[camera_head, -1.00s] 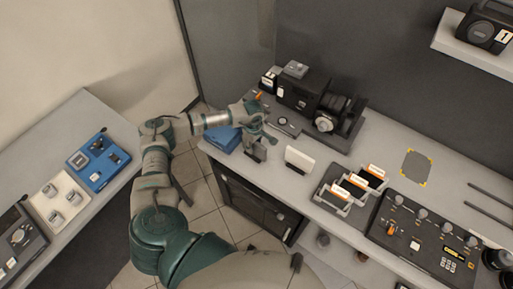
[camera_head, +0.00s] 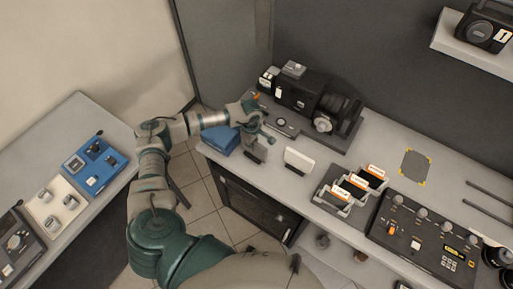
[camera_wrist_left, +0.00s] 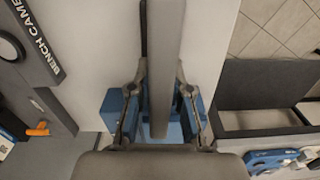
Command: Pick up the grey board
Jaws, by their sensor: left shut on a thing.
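The grey board (camera_wrist_left: 166,60) shows in the left wrist view as a long, narrow grey strip seen edge-on, running down the middle between the fingers. My left gripper (camera_wrist_left: 163,95) is shut on it, one finger on each side. In the head view, my left gripper (camera_head: 258,139) is over the left end of the bench, and a small dark grey part of the board (camera_head: 257,154) shows just below it. The gripper hides the rest of it. I cannot tell whether the board touches the bench. My right gripper is not in view.
A blue box (camera_head: 221,139) is left of the gripper, at the bench's edge. A white upright card (camera_head: 299,161) stands close on the right. A black bench camera (camera_head: 315,100) is behind. Card holders (camera_head: 345,192) and a control panel (camera_head: 425,235) fill the right side.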

